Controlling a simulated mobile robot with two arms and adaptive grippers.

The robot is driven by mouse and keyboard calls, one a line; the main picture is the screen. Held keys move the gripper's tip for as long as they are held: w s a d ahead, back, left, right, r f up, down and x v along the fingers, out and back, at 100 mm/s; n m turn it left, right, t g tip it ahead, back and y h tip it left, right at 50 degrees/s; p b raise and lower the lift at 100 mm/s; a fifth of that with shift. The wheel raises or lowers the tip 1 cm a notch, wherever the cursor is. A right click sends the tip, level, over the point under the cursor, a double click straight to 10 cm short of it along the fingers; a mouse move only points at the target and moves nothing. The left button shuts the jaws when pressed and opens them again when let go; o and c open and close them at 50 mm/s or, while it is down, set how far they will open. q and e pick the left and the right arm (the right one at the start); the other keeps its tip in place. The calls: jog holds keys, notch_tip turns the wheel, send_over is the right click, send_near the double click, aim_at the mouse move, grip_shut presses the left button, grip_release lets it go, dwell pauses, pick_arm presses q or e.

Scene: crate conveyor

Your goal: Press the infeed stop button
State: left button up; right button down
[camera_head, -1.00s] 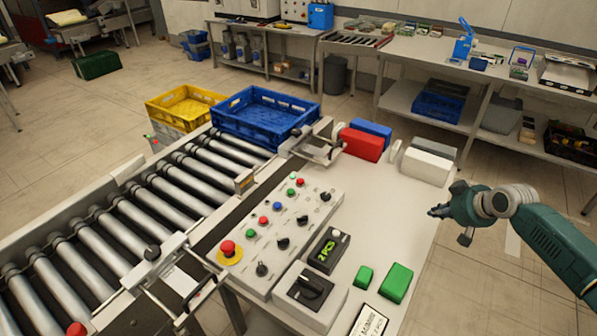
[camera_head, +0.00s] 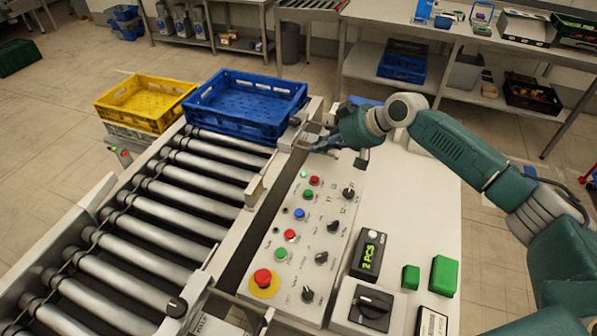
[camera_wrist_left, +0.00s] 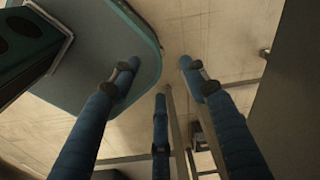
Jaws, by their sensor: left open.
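The sloping control panel (camera_head: 335,215) beside the conveyor carries several coloured buttons and black knobs. One red button (camera_head: 315,180) is near its far end, another red button (camera_head: 290,235) is midway, and a red mushroom button (camera_head: 262,279) on a yellow base is at the near end. The labels are too small to read, so I cannot tell which is infeed stop. My right gripper (camera_head: 318,146) hovers around the panel's far end, apart from the buttons; its fingers are too small to judge. My left gripper (camera_wrist_left: 160,90) is open and empty in the left wrist view, over floor.
The roller conveyor (camera_head: 145,215) runs along the left, with a blue crate (camera_head: 245,105) at its far end and a yellow crate (camera_head: 143,103) beside it. A display box (camera_head: 369,255), a black rotary switch (camera_head: 371,306) and green blocks (camera_head: 444,275) are right of the panel.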

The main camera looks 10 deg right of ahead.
jog(key=b, duration=0.7)
send_over(317, 179)
notch_tip(317, 179, down, 7)
jog(key=shift+r, duration=0.1)
jog(key=shift+f, duration=0.65)
pick_arm(q)
notch_tip(317, 179, down, 7)
jog(key=shift+s, duration=0.15)
pick_arm(e)
jog(key=shift+f, duration=0.2)
pick_arm(q)
jog(key=shift+s+d, duration=0.1)
pick_arm(e)
jog(key=shift+f, duration=0.4)
